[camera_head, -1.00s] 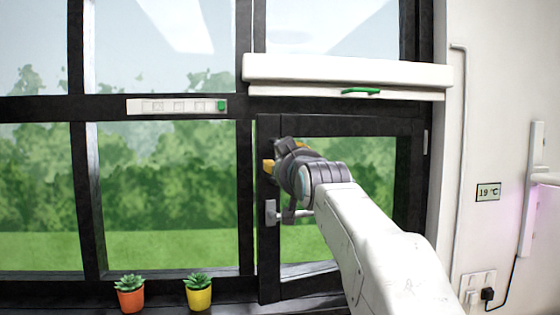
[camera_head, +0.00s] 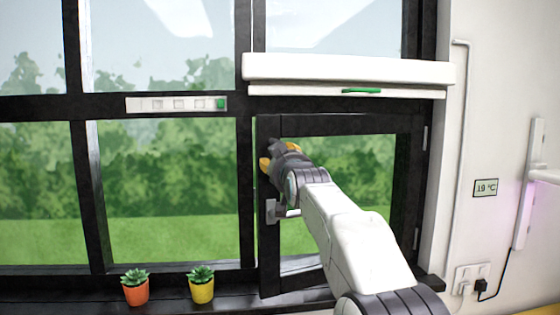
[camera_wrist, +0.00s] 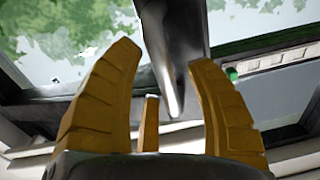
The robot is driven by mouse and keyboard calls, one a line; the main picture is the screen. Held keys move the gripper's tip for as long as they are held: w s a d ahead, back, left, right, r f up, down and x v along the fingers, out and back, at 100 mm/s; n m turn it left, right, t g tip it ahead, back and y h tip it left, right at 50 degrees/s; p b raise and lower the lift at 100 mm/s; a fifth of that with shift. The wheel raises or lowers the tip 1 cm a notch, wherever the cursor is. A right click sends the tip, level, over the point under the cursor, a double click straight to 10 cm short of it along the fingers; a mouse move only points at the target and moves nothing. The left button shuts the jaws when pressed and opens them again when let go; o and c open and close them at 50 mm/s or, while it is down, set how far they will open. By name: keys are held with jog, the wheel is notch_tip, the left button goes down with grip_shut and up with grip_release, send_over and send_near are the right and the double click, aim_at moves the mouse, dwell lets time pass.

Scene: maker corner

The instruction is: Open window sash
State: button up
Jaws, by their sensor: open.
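The window sash (camera_head: 345,124) is the black-framed pane at the lower right of the window in the head view. Its hinges show on the right, and its left edge stands out slightly from the fixed frame. A silver handle (camera_head: 272,212) sits on its left stile, partly behind my arm. My gripper (camera_head: 278,155) is open at the left stile, above the handle. In the wrist view, my gripper's yellow fingers (camera_wrist: 163,55) are spread either side of a dark bar (camera_wrist: 172,40), probably the stile. Contact cannot be told.
A white blind (camera_head: 345,70) with a green pull (camera_head: 361,91) hangs above the sash. A switch strip (camera_head: 178,104) is on the crossbar. Orange (camera_head: 135,293) and yellow (camera_head: 201,291) plant pots stand on the sill at the left.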

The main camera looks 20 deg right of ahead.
jog(key=shift+c, duration=0.4)
grip_shut()
